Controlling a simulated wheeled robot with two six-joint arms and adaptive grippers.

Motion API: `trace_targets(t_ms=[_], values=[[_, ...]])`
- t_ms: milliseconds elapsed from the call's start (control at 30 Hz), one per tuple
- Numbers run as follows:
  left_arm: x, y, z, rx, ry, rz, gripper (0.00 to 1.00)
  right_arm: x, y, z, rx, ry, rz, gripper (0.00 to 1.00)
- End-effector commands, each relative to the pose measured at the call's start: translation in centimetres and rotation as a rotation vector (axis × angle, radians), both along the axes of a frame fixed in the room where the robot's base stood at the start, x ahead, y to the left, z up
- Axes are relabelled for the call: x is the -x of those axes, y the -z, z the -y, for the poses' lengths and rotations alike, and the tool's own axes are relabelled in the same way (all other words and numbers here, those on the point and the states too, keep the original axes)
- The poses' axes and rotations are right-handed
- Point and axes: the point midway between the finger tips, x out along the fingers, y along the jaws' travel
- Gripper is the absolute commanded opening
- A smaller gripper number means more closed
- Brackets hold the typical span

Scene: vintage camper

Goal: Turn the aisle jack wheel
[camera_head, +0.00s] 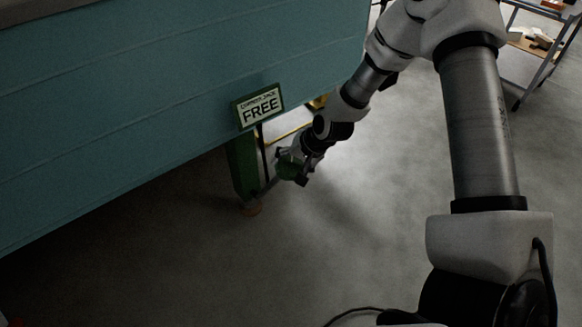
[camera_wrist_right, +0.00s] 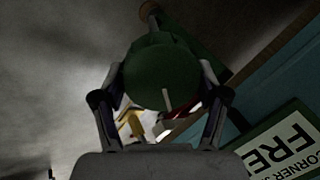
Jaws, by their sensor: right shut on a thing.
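The jack wheel (camera_wrist_right: 158,62) is a dark green round piece with a pale line on its face. In the right wrist view it sits between the two fingers of my right gripper (camera_wrist_right: 160,78), which is shut on it. In the head view my right gripper (camera_head: 291,165) is low beside the dark green jack leg (camera_head: 242,168), and the green wheel is mostly hidden by the fingers. The leg stands under the camper's edge on a brown foot (camera_head: 252,208). My left gripper is not in view.
A green-framed sign (camera_head: 259,107) reading "CORNER JACK FREE" is at the teal camper body (camera_head: 150,100), just above the leg. Yellow bars (camera_head: 290,132) show behind my right wrist. A metal rack (camera_head: 545,60) stands at the far right. The grey floor (camera_head: 330,250) is mostly clear.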

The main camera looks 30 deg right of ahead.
Motion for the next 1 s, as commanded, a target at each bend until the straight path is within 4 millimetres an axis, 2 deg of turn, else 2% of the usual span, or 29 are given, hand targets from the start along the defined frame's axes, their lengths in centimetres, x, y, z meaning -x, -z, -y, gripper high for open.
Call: trace_targets(t_ms=[567, 600, 633, 667, 1000], values=[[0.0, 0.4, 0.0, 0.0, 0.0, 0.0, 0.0, 0.18, 0.12, -0.06, -0.023, 0.035, -0.007, 0.38], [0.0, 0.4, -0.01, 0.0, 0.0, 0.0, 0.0, 0.18, 0.12, -0.06, -0.022, 0.035, -0.006, 0.84], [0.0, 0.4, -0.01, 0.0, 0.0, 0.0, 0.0, 0.17, 0.11, -0.06, -0.022, 0.035, -0.006, 0.94], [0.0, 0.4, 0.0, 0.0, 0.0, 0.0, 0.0, 0.16, 0.11, -0.05, -0.022, 0.035, -0.006, 0.98], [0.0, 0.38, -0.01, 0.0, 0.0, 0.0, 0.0, 0.09, -0.02, 0.0, -0.022, 0.036, -0.003, 0.98]])
